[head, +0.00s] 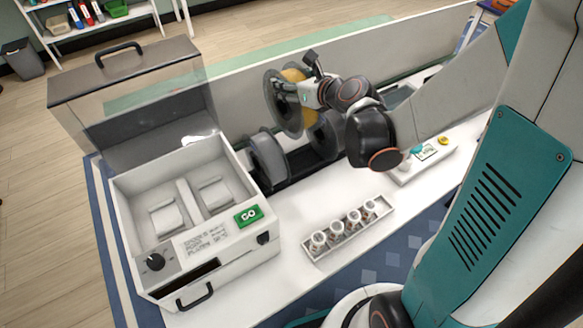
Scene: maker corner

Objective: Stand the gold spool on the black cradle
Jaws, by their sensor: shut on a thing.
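The gold spool (283,105) has grey round flanges with yellow-gold filament between them. My gripper (308,82) is shut on its upper right side and partly hides it. The spool is upright, above or at the black cradle (299,163), on the far side of the white table. The cradle is a low dark frame with a grey spool part (267,157) at its left and another grey disc (326,133) at its right. I cannot tell whether the gold spool touches the cradle.
A white open-topped machine (215,245) with a green GO button and raised clear lid (130,90) stands left of the cradle. A tray of several small jars (348,228) lies in front. A low grey partition (230,95) runs behind. Bare table lies between the cradle and jars.

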